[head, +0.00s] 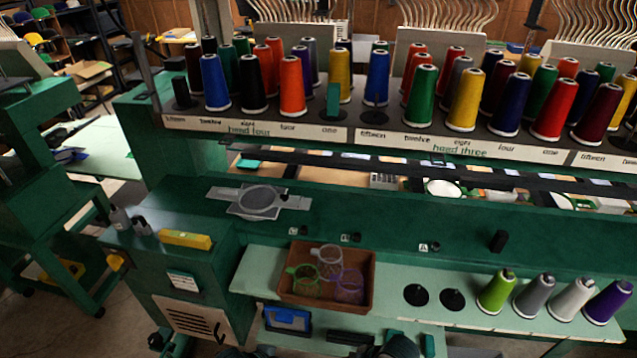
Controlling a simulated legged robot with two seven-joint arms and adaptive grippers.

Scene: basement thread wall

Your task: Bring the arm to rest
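Dark parts that look like my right gripper (397,347) show at the bottom edge, in front of the lower shelf. A smaller dark part, perhaps of my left gripper (236,352), shows at the bottom edge further left. Both are mostly cut off by the frame, and their fingers cannot be made out. I see nothing held in either. The green embroidery machine (200,255) stands in front of me, with a pale green shelf (390,325) along its front.
A brown bin (325,303) with green, clear and purple mesh pieces sits on the shelf. Right of it are two empty black spool holders (416,295) and green, grey, white and purple cones (497,291). Thread cones fill the upper rack (255,122). A blue box (288,319) lies below.

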